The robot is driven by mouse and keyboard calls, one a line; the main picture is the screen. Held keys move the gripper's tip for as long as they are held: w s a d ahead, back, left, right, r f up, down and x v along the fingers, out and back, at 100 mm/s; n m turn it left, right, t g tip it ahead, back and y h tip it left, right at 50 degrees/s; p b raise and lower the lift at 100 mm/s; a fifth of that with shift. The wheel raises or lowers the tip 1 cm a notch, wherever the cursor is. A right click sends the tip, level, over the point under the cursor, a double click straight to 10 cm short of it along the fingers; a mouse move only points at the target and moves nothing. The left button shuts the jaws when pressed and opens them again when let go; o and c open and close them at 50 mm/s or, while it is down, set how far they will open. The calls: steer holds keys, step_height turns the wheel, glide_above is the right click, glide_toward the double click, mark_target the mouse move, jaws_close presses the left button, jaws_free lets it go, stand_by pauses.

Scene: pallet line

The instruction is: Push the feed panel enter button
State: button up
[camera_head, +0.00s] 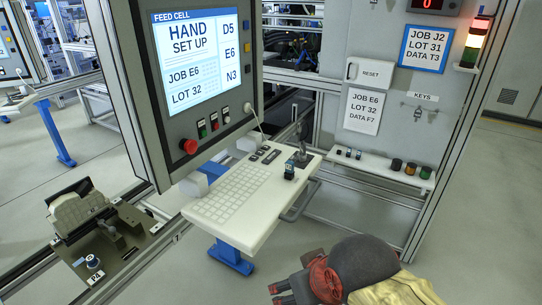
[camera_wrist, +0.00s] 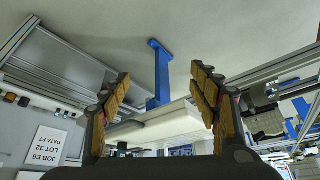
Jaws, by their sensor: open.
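The feed panel (camera_head: 203,60) stands upper left in the head view, its lit screen reading FEED CELL, HAND SET UP. Below the screen are a red mushroom button (camera_head: 188,146) and a row of small buttons (camera_head: 213,122). No button marked enter can be read. A white keyboard shelf (camera_head: 228,192) juts out below the panel. My gripper (camera_head: 278,291) is at the bottom of the head view, in front of the shelf and apart from it. In the wrist view my gripper (camera_wrist: 160,76) is open and empty, with the shelf (camera_wrist: 165,126) beyond its fingers.
A joystick (camera_head: 302,152) and a small dark device (camera_head: 289,171) stand on the shelf. A grey board to the right carries a RESET box (camera_head: 370,72), posted sheets and a lit signal tower (camera_head: 474,42). A fixture (camera_head: 85,215) is at lower left. Open floor surrounds the shelf's blue leg (camera_head: 231,257).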

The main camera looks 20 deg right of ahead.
steer(key=shift+c, duration=1.4)
